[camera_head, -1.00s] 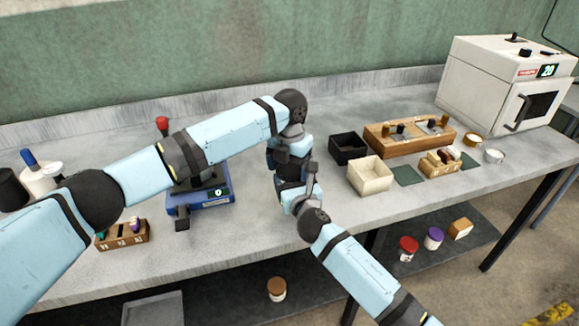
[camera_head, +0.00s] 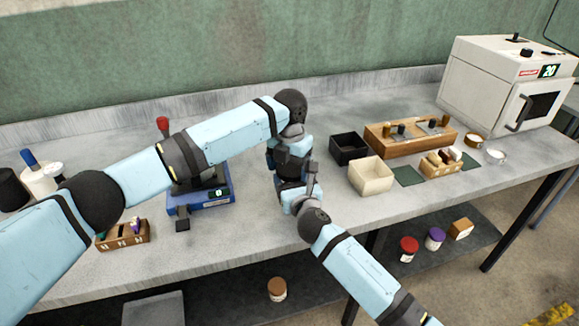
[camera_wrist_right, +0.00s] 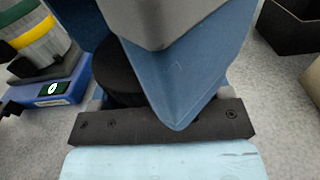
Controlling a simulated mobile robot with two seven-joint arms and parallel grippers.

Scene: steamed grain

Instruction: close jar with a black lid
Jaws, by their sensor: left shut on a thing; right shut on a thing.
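My left gripper (camera_head: 290,185) reaches down from above over the middle of the table. My right gripper (camera_head: 298,200) comes in from the front and meets it at the same spot. Both are shut, and the arm links hide most of what they hold. In the right wrist view, a black round thing (camera_wrist_right: 120,75), apparently the black lid or its jar, stands behind blue finger surfaces (camera_wrist_right: 185,85). The jar's body and how the lid sits on it cannot be made out.
To the right are a black box (camera_head: 348,147), a cream box (camera_head: 370,177), a wooden rack (camera_head: 400,140) and a white oven (camera_head: 500,75). Jars stand on the lower shelf.

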